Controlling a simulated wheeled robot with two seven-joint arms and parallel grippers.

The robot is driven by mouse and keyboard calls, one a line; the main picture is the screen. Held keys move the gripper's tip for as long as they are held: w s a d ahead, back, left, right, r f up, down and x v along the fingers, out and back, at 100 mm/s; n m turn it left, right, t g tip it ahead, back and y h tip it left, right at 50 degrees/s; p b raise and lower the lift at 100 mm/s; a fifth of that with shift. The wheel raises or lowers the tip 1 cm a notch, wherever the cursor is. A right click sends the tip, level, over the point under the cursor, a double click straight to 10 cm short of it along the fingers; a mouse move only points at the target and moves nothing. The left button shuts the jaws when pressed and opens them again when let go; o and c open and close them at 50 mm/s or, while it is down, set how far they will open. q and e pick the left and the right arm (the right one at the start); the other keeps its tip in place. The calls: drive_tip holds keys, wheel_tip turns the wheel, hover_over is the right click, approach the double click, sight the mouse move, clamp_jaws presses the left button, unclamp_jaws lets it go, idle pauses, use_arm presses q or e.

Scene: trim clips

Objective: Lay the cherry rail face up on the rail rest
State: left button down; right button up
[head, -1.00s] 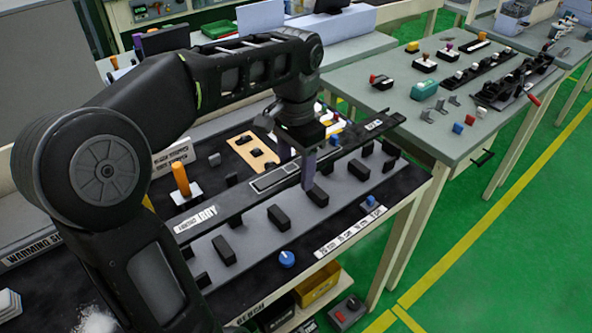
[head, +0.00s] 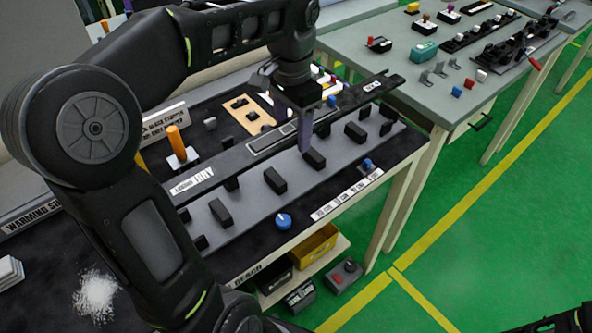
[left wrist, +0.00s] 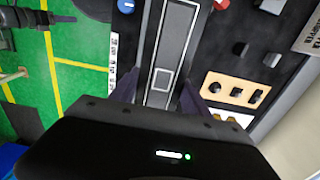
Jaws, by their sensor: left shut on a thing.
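The cherry rail (head: 232,161) is a long dark bar with a pale-outlined panel on its upper face and white labels near its ends. It runs diagonally across the bench in the head view, and its middle shows in the left wrist view (left wrist: 160,78). My left gripper (head: 305,145) is shut on the rail near its middle, with purple fingers on either side in the wrist view (left wrist: 160,95). Below is the rail rest (head: 248,203), a grey strip with several black blocks. The rail overlaps its back blocks; I cannot tell whether they touch. My right gripper is not clearly identifiable; dark arm parts show at the bottom right.
A blue knob (head: 284,221) sits at the rest's front edge. An orange peg (head: 176,140) and a tan board (head: 249,114) stand behind the rail. White granules (head: 95,294) lie at front left. A grey-green table (head: 400,72) with tools stands at the right.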

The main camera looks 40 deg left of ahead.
use_arm(q)
hover_over(293, 175)
drive_tip(key=shift+f, duration=3.15)
drive_tip(key=shift+f, duration=1.9)
drive_tip(key=c, duration=1)
unclamp_jaws()
drive_tip(key=shift+f, duration=0.15)
drive_tip(key=o, duration=0.5)
